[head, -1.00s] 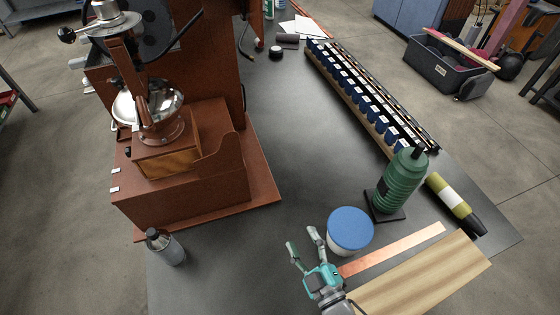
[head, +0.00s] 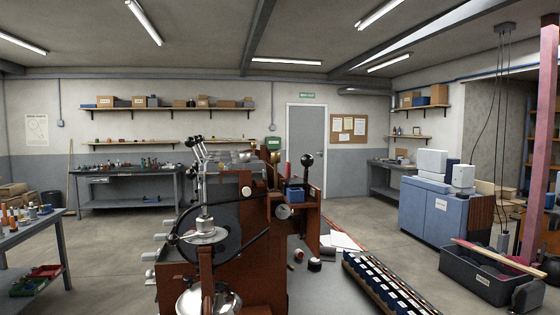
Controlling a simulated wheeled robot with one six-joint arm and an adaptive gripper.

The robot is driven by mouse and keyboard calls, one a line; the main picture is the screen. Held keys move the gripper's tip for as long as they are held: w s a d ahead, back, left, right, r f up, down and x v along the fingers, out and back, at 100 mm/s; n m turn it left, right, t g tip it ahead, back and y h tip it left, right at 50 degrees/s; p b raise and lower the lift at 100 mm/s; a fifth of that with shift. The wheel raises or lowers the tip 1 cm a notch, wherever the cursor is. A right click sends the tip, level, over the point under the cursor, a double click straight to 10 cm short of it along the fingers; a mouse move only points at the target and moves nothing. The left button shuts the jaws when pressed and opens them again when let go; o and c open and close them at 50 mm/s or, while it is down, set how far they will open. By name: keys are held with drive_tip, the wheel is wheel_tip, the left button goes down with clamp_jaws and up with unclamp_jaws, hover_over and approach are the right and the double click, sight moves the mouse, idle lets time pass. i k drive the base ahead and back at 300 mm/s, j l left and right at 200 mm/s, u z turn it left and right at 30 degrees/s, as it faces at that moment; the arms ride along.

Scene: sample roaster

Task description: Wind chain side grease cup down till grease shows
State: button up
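The sample roaster (head: 253,270), a red-brown machine, stands in the lower middle of the head view. It has a large dark wheel (head: 230,225) and a bright metal bowl (head: 209,302) low at the front. A group of levers with dark knobs (head: 196,141) rises at its upper left, and a black ball knob (head: 307,160) stands at its right. I cannot pick out the chain or a grease cup at this size. My gripper is outside the view.
Open floor (head: 115,255) lies to the left.

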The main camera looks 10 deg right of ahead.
sight(275, 156)
drive_tip(key=k+u, duration=0.2)
drive_tip(key=u, duration=0.25)
drive_tip(key=k+j+u, duration=0.1)
drive_tip(key=u, duration=0.85)
drive_tip(key=i+j+u, duration=0.1)
drive_tip(key=u, duration=0.75)
drive_tip(key=i+u, duration=0.1)
drive_tip(key=u, duration=0.35)
drive_tip(key=i+l, duration=0.1)
drive_tip(key=i, duration=1.6)
drive_tip(key=i+l+z, duration=0.1)
drive_tip(key=i+z, duration=0.75)
drive_tip(key=i+j+z, duration=0.4)
drive_tip(key=i+l+z, duration=0.25)
drive_tip(key=i+z, duration=0.25)
drive_tip(key=i+l+z, duration=0.1)
drive_tip(key=i+z, duration=0.35)
drive_tip(key=i+j+z, duration=0.1)
drive_tip(key=i+z, duration=0.65)
drive_tip(key=i, duration=0.2)
drive_tip(key=i+j+z, duration=0.2)
drive_tip(key=i, duration=0.2)
drive_tip(key=i+z, duration=0.25)
drive_tip(key=i, duration=0.2)
drive_tip(key=j, duration=0.05)
